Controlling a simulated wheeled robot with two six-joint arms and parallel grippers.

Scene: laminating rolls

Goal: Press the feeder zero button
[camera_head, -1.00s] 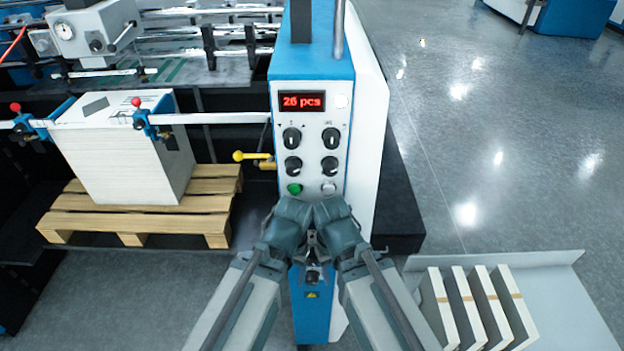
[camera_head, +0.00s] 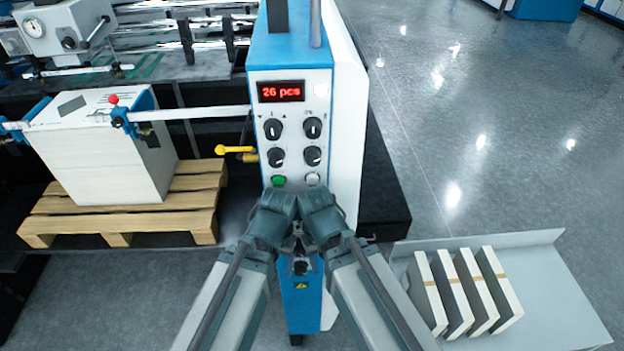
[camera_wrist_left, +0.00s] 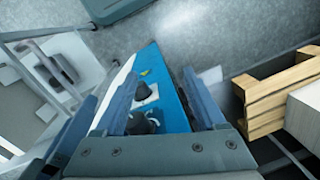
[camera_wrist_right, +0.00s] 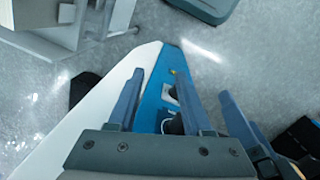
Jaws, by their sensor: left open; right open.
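The feeder's control panel (camera_head: 293,135) is the white front of a blue cabinet, facing me. Its red display (camera_head: 281,91) reads "26 pcs". A pale round button (camera_head: 320,89) sits right of the display. Black knobs fill the middle, with a green button (camera_head: 279,181) and a grey-white button (camera_head: 312,179) below. I cannot read which is the zero button. My right gripper (camera_wrist_right: 158,80) is open and empty.
A wooden pallet (camera_head: 115,226) with a white paper stack (camera_head: 105,165) stands to the left. A yellow lever (camera_head: 235,150) sticks out beside the cabinet. Open floor lies at upper right.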

